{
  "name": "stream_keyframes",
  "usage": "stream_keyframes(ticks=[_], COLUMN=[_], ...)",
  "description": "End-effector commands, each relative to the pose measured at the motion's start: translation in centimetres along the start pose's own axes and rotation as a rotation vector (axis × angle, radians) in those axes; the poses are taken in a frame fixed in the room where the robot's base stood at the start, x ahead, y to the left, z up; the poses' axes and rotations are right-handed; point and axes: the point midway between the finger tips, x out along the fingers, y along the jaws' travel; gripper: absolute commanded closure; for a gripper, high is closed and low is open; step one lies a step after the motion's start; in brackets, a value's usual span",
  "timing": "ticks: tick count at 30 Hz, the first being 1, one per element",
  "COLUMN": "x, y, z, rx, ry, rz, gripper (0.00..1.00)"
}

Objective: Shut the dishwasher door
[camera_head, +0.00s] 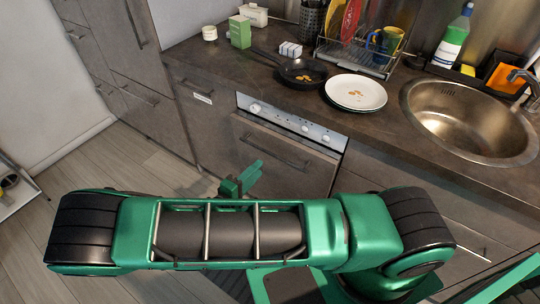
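The dishwasher door (310,172) is a dark grey-brown front with a bar handle, below the counter at the centre. A pale control panel (290,118) with knobs sits just above it. The door looks upright or nearly so; I cannot tell whether it is fully flush. My green arm crosses in front and hides its lower part. My gripper (243,178) shows as small green pieces in front of the door, below and left of the handle. I see nothing held, and its finger gap is not clear. I cannot tell whether it touches the door.
The counter above holds a black pan (302,73), a white plate (356,92), a dish rack (357,58) and a round sink (470,120). Grey cabinets (135,105) stand to the left. Wooden floor (110,165) is clear at the left.

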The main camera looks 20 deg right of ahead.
Motion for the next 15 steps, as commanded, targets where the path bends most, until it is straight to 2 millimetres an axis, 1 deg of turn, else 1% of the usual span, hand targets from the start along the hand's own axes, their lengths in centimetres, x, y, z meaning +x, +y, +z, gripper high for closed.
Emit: stream_keyframes(ticks=[5, 12, 15], x=[2.1, 6.4, 7.9], y=[0.1, 0.1, 0.0], z=[0.1, 0.1, 0.1], rx=[0.000, 0.000, -0.001], ry=[-0.003, -0.004, -0.004], rz=[0.004, 0.003, 0.002], gripper=[0.71, 0.71, 0.71])
